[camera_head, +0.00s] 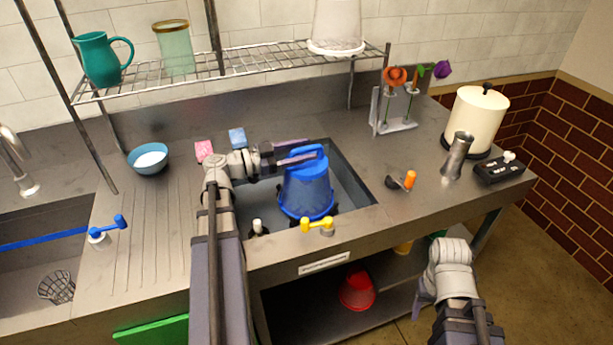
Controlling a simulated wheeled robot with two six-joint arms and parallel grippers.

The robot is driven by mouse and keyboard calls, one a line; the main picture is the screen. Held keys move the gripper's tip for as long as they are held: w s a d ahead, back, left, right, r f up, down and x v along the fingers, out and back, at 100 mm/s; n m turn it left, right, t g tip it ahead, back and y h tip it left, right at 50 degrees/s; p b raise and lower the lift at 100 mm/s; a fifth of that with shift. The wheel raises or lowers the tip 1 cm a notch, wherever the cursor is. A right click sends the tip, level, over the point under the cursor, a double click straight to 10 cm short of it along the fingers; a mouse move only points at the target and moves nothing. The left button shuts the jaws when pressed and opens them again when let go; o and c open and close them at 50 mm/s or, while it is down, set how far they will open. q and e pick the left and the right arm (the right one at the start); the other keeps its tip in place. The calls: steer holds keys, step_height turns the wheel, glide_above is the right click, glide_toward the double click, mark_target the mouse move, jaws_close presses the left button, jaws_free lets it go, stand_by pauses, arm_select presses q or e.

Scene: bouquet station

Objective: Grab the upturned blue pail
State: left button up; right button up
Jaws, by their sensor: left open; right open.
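The blue pail (306,190) stands upside down in the sunken basin of the counter, its closed base up and its wide rim down. A blue bar or ridge shows across its top. My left gripper (300,154) is at the pail's top left, its fingers pointing right alongside the top. It is open, and I cannot tell whether it touches the pail. My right gripper (420,302) is open and low at the right, in front of the counter edge, far from the pail.
The basin (352,190) has raised edges around the pail. A yellow tap handle (318,224) stands at its front edge. An orange-handled tool (409,180) and a metal vase (457,155) are to the right. A wire shelf (245,62) hangs behind. A red bucket (357,290) sits below.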

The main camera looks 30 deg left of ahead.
arm_select(q)
steer(key=shift+w+d, duration=0.3)
steer(key=shift+w, duration=0.05)
jaws_close()
stand_by(1.2)
